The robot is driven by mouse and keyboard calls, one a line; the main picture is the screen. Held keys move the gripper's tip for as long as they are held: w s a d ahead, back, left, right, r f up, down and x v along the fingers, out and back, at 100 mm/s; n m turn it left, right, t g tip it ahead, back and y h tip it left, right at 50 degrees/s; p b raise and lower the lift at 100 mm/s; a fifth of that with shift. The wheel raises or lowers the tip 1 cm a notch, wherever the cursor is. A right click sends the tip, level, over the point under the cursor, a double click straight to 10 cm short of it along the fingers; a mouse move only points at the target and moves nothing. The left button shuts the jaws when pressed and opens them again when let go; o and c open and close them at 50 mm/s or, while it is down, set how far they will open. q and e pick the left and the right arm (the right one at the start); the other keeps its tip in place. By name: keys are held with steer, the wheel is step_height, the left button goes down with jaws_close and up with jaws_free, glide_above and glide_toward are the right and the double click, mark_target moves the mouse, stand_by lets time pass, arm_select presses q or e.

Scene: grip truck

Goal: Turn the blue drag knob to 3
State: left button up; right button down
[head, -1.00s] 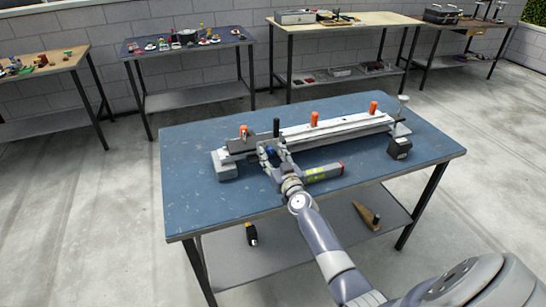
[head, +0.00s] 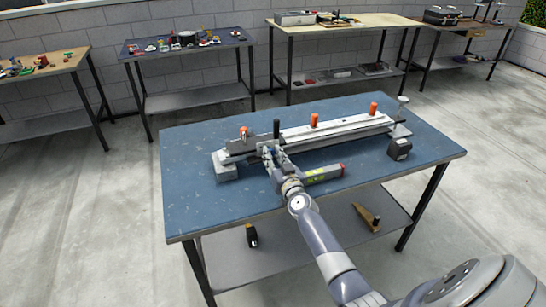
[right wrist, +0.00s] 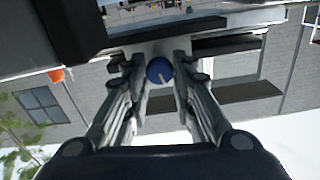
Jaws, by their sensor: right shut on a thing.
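The blue drag knob (right wrist: 159,71) shows in the right wrist view, round, with a pale pointer line slanting down and to the right. It sits on the front of the grip truck, the long grey rail device (head: 345,131) on the blue table. My right gripper (head: 268,150) is at the truck's left part in the head view. In the right wrist view its fingers (right wrist: 160,75) stand on either side of the knob, shut on it. Number marks around the knob cannot be read. In the head view the knob is hidden by the gripper. My left gripper is not in view.
The blue tabletop (head: 215,195) is clear at the front left. A small black box (head: 399,149) stands at the right. Orange handles (head: 314,120) and a black post (head: 276,128) rise from the truck. Other workbenches stand along the wall.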

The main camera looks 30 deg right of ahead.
steer(key=m, duration=0.8)
steer(key=shift+d+f+b, duration=0.1)
steer(key=shift+b, duration=0.25)
steer(key=m, duration=0.6)
steer(key=shift+m+b, duration=0.35)
steer(key=shift+m, duration=0.05)
steer(key=c, duration=1.3)
jaws_free()
steer(key=shift+c, duration=0.2)
steer(key=shift+s, duration=0.1)
